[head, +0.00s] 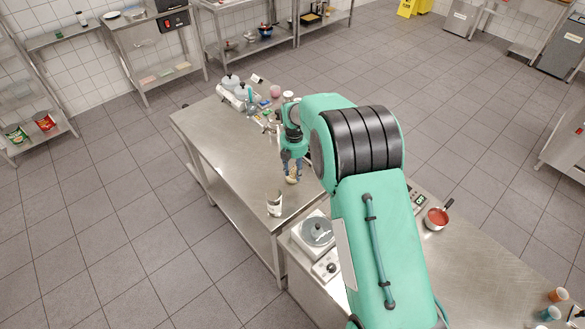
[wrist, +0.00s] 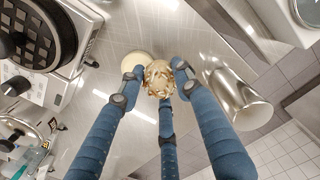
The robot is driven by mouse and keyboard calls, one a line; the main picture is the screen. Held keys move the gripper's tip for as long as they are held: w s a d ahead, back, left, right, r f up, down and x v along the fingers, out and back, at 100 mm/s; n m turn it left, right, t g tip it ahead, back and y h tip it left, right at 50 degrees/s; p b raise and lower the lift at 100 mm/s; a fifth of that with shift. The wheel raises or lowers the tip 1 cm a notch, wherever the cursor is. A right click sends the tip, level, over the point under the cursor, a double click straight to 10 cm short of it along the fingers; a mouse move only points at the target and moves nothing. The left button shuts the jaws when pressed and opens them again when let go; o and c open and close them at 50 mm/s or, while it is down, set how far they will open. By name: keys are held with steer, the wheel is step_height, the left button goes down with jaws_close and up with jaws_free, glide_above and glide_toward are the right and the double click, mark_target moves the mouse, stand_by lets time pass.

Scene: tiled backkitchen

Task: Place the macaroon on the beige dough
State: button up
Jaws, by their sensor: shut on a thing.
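The macaroon (wrist: 160,77), a rough tan lump with pale flakes, is between my gripper's (wrist: 156,88) blue fingertips in the wrist view. My gripper is shut on it. The beige dough (wrist: 134,62), a smooth pale round piece, lies on the steel table just left of the macaroon and is partly covered by it and a finger. In the head view my gripper (head: 292,178) points down over the near part of the table, with a small tan shape at its fingertips. I cannot tell the macaroon from the dough there.
A shiny metal cup (wrist: 238,98) stands close on the right in the wrist view. An appliance with a dark gridded plate (wrist: 35,35) is at the upper left. The steel table's (head: 220,140) left part is clear in the head view. A red-filled pan (head: 437,217) stands right of my arm.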

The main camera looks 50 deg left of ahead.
mark_target(292, 168)
steer(key=shift+w+a+f, duration=0.1)
steer(key=shift+w+a, duration=0.5)
steer(key=shift+a, duration=0.4)
steer(key=shift+w+a+f, duration=0.1)
steer(key=shift+w+a, duration=0.5)
steer(key=shift+a, duration=0.35)
steer(key=shift+f+p, duration=0.45)
steer(key=shift+f, duration=1.3)
steer(key=shift+f, duration=0.2)
steer(key=o, duration=0.9)
steer(key=shift+o, duration=0.2)
steer(key=shift+r, duration=0.15)
step_height(292, 168, up, 12)
steer(key=b, duration=0.1)
